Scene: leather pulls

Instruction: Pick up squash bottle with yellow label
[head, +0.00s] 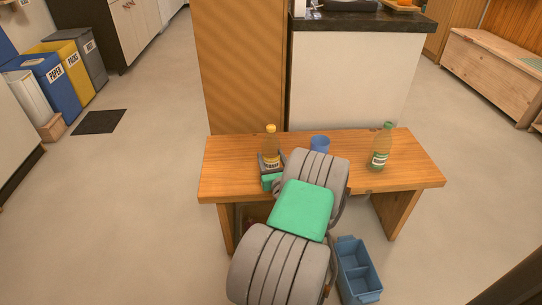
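A bottle with a yellow cap, amber contents and a yellowish label with dark lettering (271,147) stands upright on the left part of the wooden bench (223,181). The lettering is too small to read surely. The dark grey and teal end of my arm, with my gripper (270,165), shows at the lower part of this bottle, on its near side. The fingers are too small and hidden to tell whether they are open or shut, or whether they touch the bottle. The bottle looks to be at bench level.
A blue cup (320,142) stands behind my arm, right of the bottle. A green bottle with a pale label (381,149) stands farther right on the bench. A blue divided crate (358,268) is on the floor in front. A counter (350,85) rises behind the bench.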

